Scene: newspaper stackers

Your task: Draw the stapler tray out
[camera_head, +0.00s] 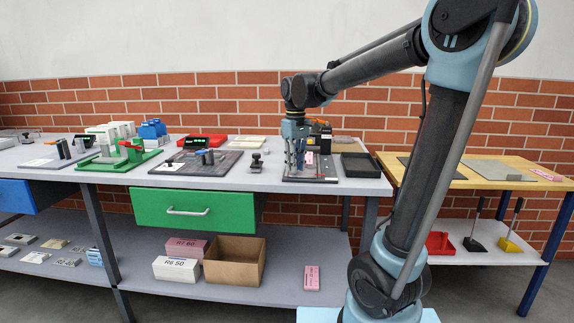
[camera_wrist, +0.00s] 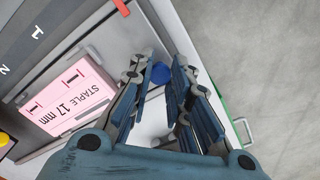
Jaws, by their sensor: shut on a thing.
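My gripper (camera_head: 296,173) points down over the front part of a dark stapler unit on the grey bench. In the wrist view my gripper (camera_wrist: 166,72) has its fingers on either side of a round blue knob (camera_wrist: 162,76) and is shut on it. Beside the knob is a light grey tray (camera_wrist: 108,58) holding a pink box (camera_wrist: 68,95) marked STAPLE 17 mm. The pink box also shows just behind my fingers in the head view (camera_head: 310,158). The fingers hide part of the knob and its joint to the tray.
A black open tray (camera_head: 361,166) stands close on the right. A small dark device (camera_head: 256,163) stands on the left. Below the bench top is a green drawer (camera_head: 192,210) with a handle. A wooden table (camera_head: 495,173) stands at the right. Bare floor shows in front of the bench.

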